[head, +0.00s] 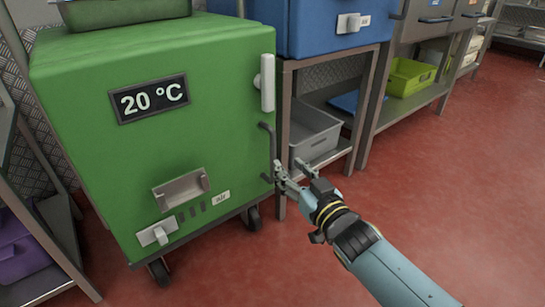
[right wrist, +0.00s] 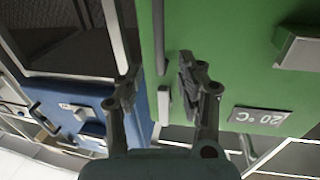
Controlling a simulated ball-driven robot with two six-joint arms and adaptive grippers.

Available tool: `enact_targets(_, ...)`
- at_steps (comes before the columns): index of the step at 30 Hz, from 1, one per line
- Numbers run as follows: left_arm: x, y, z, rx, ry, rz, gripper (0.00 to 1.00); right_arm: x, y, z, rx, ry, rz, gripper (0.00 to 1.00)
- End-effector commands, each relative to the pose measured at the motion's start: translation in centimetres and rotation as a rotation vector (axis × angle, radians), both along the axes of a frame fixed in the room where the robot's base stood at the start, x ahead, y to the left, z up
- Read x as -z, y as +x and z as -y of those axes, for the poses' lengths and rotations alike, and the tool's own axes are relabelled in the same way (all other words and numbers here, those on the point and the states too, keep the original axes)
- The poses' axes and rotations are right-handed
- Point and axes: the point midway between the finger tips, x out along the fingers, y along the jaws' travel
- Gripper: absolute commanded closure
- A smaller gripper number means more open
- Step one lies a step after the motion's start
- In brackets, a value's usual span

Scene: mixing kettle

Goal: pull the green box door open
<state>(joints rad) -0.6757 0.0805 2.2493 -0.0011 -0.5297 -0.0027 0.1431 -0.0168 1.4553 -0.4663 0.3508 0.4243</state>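The green box (head: 80,80) stands at the left of the head view, with a "20 °C" display on its front. Its door looks shut. A dark bar handle (head: 267,150) runs down its right front edge, below a pale upright latch (head: 267,83). My right gripper (head: 289,170) is open beside the handle's lower part. In the right wrist view, the open fingers (right wrist: 158,75) stand either side of the handle bar's line (right wrist: 158,38); contact cannot be told. The pale latch (right wrist: 163,104) also shows there. My left gripper is not in view.
A blue box (head: 330,28) sits on a metal rack just right of the green box, with a grey bin (head: 315,133) on its lower shelf. A lime crate (head: 410,77) is farther right. Red floor (head: 460,170) is open at the right.

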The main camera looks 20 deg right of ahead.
Motion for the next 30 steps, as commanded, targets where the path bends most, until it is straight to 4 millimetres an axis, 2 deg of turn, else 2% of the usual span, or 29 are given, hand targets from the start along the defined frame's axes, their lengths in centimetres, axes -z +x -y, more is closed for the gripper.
enact_targets(1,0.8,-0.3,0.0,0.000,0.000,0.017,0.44,0.3,0.8,-0.1,0.001,-0.001,-0.001,0.62)
enact_targets(6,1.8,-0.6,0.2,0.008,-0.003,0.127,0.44,0.5,3.9,-0.6,0.001,-0.002,-0.004,0.62)
enact_targets(15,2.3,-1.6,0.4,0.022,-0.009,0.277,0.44,0.3,8.0,-1.2,0.000,-0.001,-0.004,0.62)
enact_targets(21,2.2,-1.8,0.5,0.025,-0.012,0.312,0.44,0.2,8.8,-1.3,0.001,-0.001,-0.004,0.62)
enact_targets(27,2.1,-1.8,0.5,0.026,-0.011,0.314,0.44,0.1,8.8,-1.3,0.001,-0.001,-0.004,0.62)
enact_targets(28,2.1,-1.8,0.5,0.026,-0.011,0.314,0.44,0.1,8.8,-1.3,0.001,-0.001,-0.004,0.63)
enact_targets(30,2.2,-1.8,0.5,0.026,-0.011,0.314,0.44,0.1,8.8,-1.3,0.001,-0.001,-0.004,0.72)
